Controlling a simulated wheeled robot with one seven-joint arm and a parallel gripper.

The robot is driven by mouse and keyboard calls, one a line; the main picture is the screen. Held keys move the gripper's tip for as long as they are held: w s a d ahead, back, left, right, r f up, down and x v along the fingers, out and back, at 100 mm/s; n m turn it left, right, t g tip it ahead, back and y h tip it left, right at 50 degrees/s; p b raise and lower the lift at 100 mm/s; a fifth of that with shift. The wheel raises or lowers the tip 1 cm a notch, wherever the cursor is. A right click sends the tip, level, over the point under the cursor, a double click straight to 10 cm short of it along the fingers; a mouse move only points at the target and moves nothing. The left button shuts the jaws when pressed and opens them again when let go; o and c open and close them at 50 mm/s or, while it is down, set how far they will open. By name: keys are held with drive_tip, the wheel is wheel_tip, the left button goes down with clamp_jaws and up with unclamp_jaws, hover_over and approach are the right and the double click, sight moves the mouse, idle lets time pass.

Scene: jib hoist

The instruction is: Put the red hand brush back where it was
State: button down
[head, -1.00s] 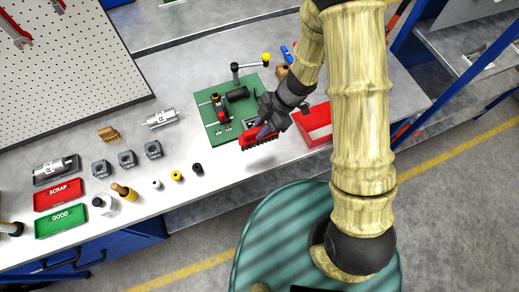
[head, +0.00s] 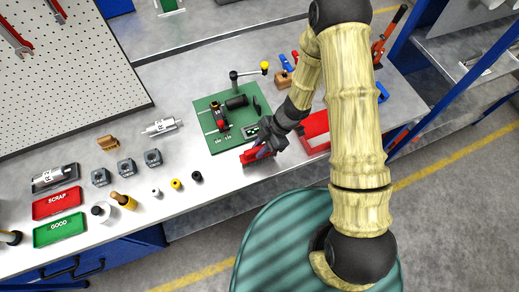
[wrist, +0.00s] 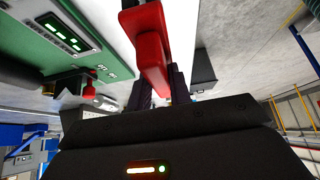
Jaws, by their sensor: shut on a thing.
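The red hand brush (head: 256,155) is in my gripper (head: 266,148), low over the bench by the front right corner of the green fixture plate (head: 214,137). In the wrist view the red brush handle (wrist: 150,50) runs between my dark fingers (wrist: 160,85), which are shut on it. The head view does not show clearly whether the brush touches the bench.
The green plate carries a lever with a yellow knob (head: 265,65) and a small display (wrist: 62,35). Small parts (head: 176,184) stand along the front edge at the left, near the SCRAP tray (head: 57,203) and GOOD tray (head: 59,229). Bare bench lies left of the brush.

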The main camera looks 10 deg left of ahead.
drive_tip(key=shift+f, duration=1.2)
drive_tip(key=shift+f, duration=0.2)
drive_tip(key=c, duration=1.3)
unclamp_jaws()
drive_tip(key=shift+w, duration=0.15)
drive_tip(key=shift+r, duration=0.25)
drive_tip(key=b+v, duration=0.1)
drive_tip(key=v, duration=1.1)
